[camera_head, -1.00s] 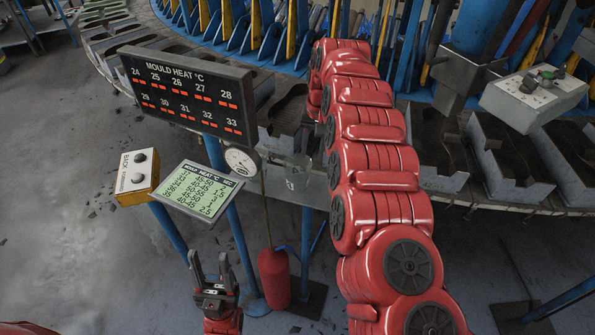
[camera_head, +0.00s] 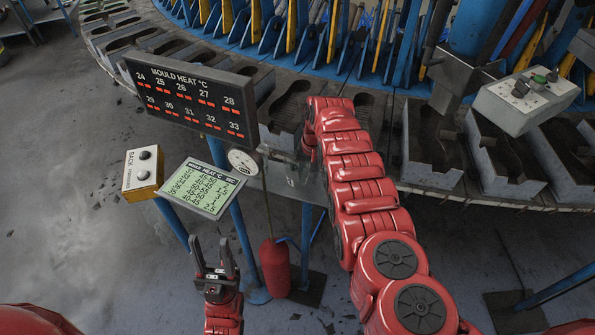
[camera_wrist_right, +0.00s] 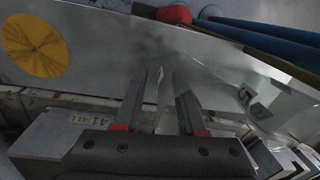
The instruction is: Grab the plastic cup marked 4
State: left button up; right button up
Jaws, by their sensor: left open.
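The clear plastic cup (camera_head: 291,178) stands on a grey shelf beside the round gauge in the head view. Its mark is too small to read there. In the head view this gripper is hidden by my red right arm. My left gripper (camera_head: 214,245) is open and empty, low in front of the stand, away from the cup.
A mould heat display (camera_head: 190,100), a green-screen panel (camera_head: 203,188), a yellow button box (camera_head: 143,173) and a gauge (camera_head: 243,162) stand left of the cup. A red cylinder (camera_head: 275,267) hangs below. Sole moulds (camera_head: 432,150) line the rotary table behind. A control box (camera_head: 527,100) is at right.

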jog(key=shift+f, duration=0.2)
grip_shut()
dwell(0.3)
jog(key=shift+r, duration=0.25)
